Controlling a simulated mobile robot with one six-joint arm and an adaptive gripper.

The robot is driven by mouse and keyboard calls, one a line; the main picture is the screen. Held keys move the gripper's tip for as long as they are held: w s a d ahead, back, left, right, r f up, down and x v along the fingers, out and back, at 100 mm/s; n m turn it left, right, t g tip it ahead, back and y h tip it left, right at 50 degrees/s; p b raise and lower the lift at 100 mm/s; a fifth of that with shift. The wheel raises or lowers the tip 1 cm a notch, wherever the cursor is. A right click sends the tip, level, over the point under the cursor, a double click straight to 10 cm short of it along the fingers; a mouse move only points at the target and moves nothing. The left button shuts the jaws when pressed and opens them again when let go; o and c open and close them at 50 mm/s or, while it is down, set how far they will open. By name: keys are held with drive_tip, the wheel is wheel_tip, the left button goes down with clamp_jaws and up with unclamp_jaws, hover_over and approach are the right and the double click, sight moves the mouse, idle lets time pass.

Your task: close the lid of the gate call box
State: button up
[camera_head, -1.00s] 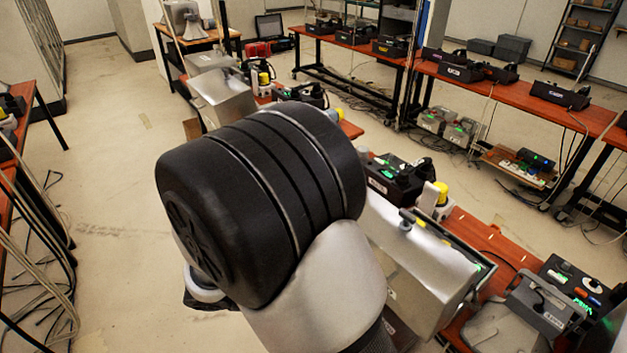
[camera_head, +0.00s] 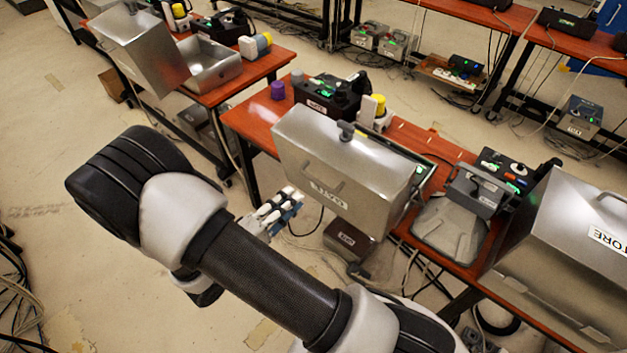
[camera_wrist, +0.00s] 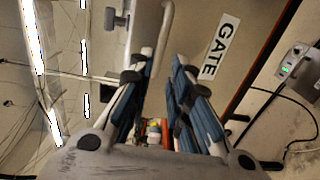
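The gate call box lid (camera_head: 350,165) is a large brushed-metal cover at the near side of the middle red table in the head view. It has a handle, a grey knob and a white label that looks upside down. It tilts out over the table's near edge, with a gap along its right side, so it looks open. In the wrist view the label reads GATE on the lid face (camera_wrist: 195,25). My gripper (camera_head: 283,207) is just left of and below the lid. In the wrist view its two blue-padded fingers (camera_wrist: 157,75) are apart with nothing held between them; contact with the lid is unclear.
A metal STORE box (camera_head: 575,260) stands at right. Another metal box with a raised lid (camera_head: 140,50) is at left. A black phone unit (camera_head: 325,95) and a grey unit (camera_head: 475,190) flank the lid.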

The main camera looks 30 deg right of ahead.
sight(312, 181)
drive_tip(key=b+x, duration=0.1)
drive_tip(key=x, duration=0.8)
drive_tip(key=shift+d, duration=0.1)
drive_tip(key=shift+w, duration=0.1)
drive_tip(key=shift+c, duration=0.3)
clamp_jaws()
